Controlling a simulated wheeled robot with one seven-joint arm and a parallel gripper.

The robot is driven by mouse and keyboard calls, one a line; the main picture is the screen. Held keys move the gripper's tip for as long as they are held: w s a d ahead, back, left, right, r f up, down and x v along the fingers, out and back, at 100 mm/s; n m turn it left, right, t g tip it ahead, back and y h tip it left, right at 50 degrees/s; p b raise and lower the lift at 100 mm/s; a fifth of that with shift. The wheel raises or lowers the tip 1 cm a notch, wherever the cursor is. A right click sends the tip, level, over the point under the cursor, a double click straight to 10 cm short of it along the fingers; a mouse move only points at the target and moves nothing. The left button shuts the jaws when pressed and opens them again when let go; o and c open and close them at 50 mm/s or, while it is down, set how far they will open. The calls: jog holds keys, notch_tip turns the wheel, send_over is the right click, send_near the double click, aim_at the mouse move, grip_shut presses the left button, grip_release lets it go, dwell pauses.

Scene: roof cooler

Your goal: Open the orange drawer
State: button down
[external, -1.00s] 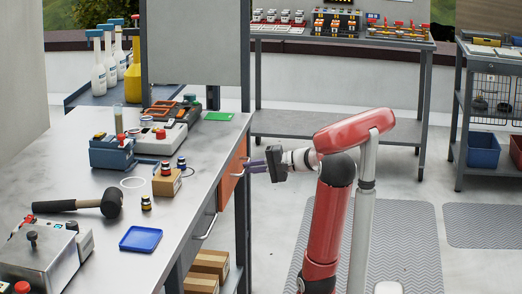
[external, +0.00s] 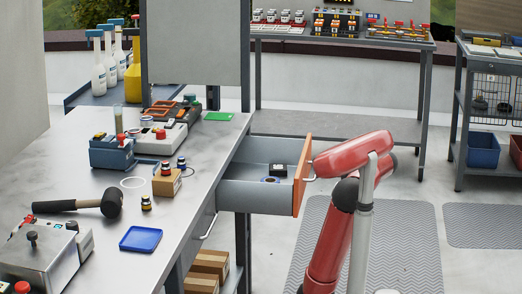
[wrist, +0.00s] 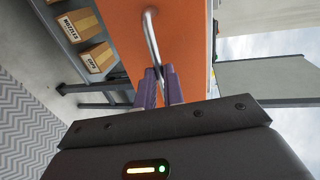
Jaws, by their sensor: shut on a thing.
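The orange drawer (external: 302,178) stands well out from the workbench in the external view, its grey box (external: 256,195) showing. A small black item (external: 278,170) and a blue ring-like item lie inside it. In the wrist view the orange front (wrist: 185,45) fills the middle, with a curved metal handle (wrist: 152,38) on it. My gripper (wrist: 163,75) has its purple fingers shut on the handle. In the external view my gripper is mostly hidden behind my red arm, and a bit of the handle (external: 311,179) shows beside the front.
The workbench (external: 100,215) holds a mallet (external: 90,203), a blue tray (external: 142,239) and several devices. A grey drawer handle (external: 207,228) is nearer. Boxes (external: 208,264) sit below. Mats (external: 410,235) cover open floor at right.

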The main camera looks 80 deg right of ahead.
jog(key=shift+f+v, duration=0.2)
jog(key=shift+v, duration=0.8)
jog(key=c, duration=1.5)
grip_release()
jog(key=shift+s, duration=0.1)
jog(key=v, duration=0.7)
jog(key=shift+s, duration=0.35)
